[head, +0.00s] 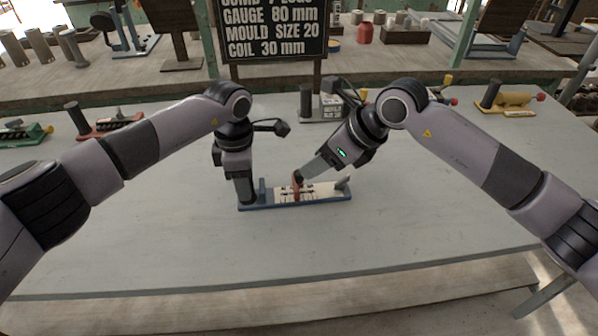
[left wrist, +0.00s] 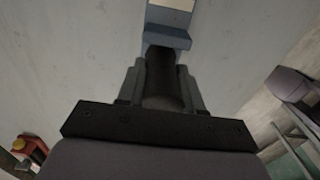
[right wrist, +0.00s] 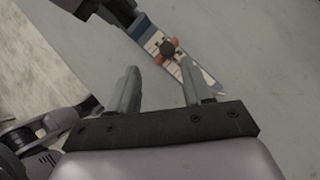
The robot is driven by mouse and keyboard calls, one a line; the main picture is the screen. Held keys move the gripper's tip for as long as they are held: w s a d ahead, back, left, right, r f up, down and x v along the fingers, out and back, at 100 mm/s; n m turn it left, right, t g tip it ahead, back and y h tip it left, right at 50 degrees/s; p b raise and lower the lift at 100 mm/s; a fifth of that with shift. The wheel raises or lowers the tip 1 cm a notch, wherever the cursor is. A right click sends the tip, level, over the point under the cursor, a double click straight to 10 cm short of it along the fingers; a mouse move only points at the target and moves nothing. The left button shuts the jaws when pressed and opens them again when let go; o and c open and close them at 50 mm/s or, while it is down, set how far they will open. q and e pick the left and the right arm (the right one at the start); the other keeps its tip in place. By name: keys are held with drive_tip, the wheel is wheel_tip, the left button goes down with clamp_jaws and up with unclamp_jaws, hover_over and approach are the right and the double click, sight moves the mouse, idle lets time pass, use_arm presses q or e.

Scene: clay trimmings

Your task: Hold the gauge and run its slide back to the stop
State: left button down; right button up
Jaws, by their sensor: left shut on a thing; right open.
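The gauge (head: 325,196) lies on the grey table, a long blue base with a cream marked face. Its red slide (head: 297,191) with a dark knob sits left of the middle of the face. My left gripper (head: 245,197) is shut on the dark upright handle (left wrist: 165,78) at the gauge's left end. A blue upright piece (head: 262,187) stands just right of that gripper.
A sign board (head: 275,28) stands behind the table and reads gauge 80 mm. Other gauges stand along the back, including a red one (head: 104,126), a green one (head: 22,133) and a yellow one (head: 508,101). The table in front of the gauge is clear.

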drive_tip(key=s+d+f+m+t+y, duration=0.1)
drive_tip(key=s+d+t+y, duration=0.3)
drive_tip(key=s+d+t, duration=0.15)
drive_tip(key=x, duration=1.2)
drive_tip(key=shift+w+d+f, duration=0.2)
drive_tip(key=shift+w+d, duration=0.05)
drive_tip(key=shift+w, duration=0.05)
drive_tip(key=shift+g, duration=0.25)
drive_tip(key=shift+c, duration=0.3)
clamp_jaws()
drive_tip(key=shift+a, duration=0.1)
